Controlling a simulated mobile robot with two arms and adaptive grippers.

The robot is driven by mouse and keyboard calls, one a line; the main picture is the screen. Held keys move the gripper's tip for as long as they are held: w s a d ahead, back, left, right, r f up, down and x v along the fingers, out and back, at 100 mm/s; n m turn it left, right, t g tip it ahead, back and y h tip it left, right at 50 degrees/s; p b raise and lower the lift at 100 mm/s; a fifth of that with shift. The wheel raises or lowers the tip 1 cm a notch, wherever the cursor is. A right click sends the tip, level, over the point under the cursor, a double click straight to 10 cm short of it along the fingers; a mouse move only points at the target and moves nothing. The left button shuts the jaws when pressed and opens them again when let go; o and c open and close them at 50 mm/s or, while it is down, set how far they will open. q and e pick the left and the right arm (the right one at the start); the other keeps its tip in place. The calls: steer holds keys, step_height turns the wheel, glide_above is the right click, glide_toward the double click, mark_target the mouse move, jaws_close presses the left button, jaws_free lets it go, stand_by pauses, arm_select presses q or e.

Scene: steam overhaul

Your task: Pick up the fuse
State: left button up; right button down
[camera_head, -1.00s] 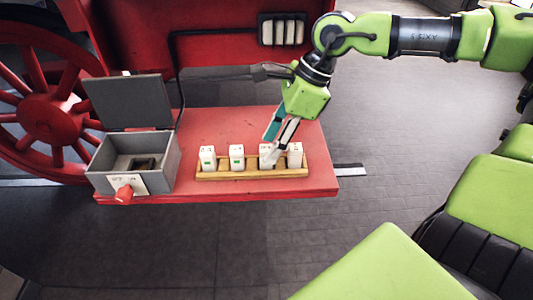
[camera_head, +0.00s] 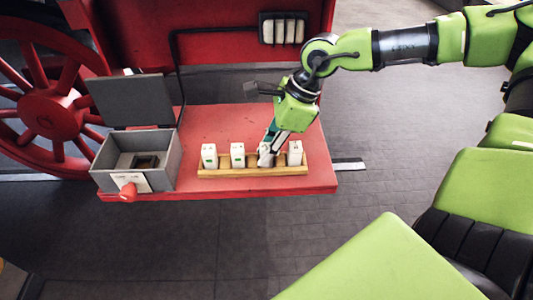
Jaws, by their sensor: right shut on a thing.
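Several white fuses stand upright in a row in a wooden rack on the red platform. The leftmost fuse (camera_head: 209,156) and the second fuse (camera_head: 237,155) each carry a green mark. The rightmost fuse (camera_head: 295,153) stands at the rack's right end. My right gripper (camera_head: 267,156) points down over the rack (camera_head: 250,172). It is shut on the third fuse (camera_head: 263,158), which is partly hidden by the fingers and still appears to be in the rack. My left gripper is not in view.
The red platform (camera_head: 205,125) is bare behind the rack. A red spoked wheel (camera_head: 48,116) is at the left. A dark panel (camera_head: 283,29) with white strips is at the back.

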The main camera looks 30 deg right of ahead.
steer(key=shift+r, duration=0.15)
steer(key=shift+w+r, duration=0.1)
steer(key=shift+r, duration=0.5)
step_height(320, 180, up, 17)
steer(key=b, duration=0.3)
steer(key=shift+f+b, duration=0.2)
steer(key=shift+b, duration=0.1)
